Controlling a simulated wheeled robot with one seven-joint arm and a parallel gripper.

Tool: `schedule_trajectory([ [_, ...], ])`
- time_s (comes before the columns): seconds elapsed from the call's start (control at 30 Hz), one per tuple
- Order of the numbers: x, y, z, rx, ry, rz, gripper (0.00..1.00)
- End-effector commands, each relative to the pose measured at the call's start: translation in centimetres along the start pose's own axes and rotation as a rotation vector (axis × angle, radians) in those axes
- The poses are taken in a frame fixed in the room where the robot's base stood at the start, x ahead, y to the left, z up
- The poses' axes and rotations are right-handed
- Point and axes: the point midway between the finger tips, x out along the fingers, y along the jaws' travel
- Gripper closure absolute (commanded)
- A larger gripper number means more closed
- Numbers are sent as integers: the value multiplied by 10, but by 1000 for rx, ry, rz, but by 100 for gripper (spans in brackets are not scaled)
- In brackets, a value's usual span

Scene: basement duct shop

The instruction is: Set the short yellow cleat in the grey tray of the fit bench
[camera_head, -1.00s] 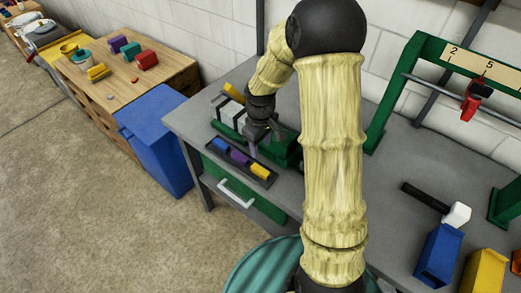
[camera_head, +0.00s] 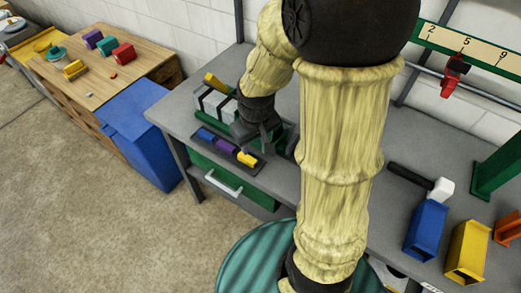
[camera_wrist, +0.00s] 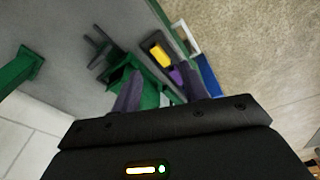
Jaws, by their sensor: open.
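A dark grey tray (camera_head: 262,163) lies near the front edge of the grey bench, holding blue (camera_head: 206,135), purple (camera_head: 225,146) and yellow (camera_head: 247,159) pieces in a row. The yellow piece (camera_wrist: 159,53) and part of the purple piece (camera_wrist: 176,76) show in the wrist view. Another yellow piece (camera_head: 214,81) rests at the far left of the green fixture with grey blocks (camera_head: 223,102). I cannot tell which yellow piece is the short cleat. My gripper (camera_head: 256,140) is open and empty, beside the tray's yellow end; its fingers (camera_wrist: 162,98) straddle green fixture parts in view.
A green frame with a numbered scale (camera_head: 465,43) rises behind. A blue bin (camera_head: 145,130) and wooden table (camera_head: 100,75) stand left. Open floor lies in front.

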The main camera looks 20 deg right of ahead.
Motion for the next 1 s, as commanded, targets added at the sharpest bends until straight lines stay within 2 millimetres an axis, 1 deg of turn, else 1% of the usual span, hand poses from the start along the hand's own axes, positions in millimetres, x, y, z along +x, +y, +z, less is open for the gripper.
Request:
schedule_trajectory([
  [0.03, -10, -3, 15, 56, 24, 4, 56],
  [0.1, -18, -6, 30, 131, 51, 3, 56],
  [0.23, -25, -10, 46, 214, 81, -2, 56],
  [0.33, -26, -11, 49, 232, 86, -4, 56],
  [1.0, -26, -10, 48, 228, 85, -3, 56],
])
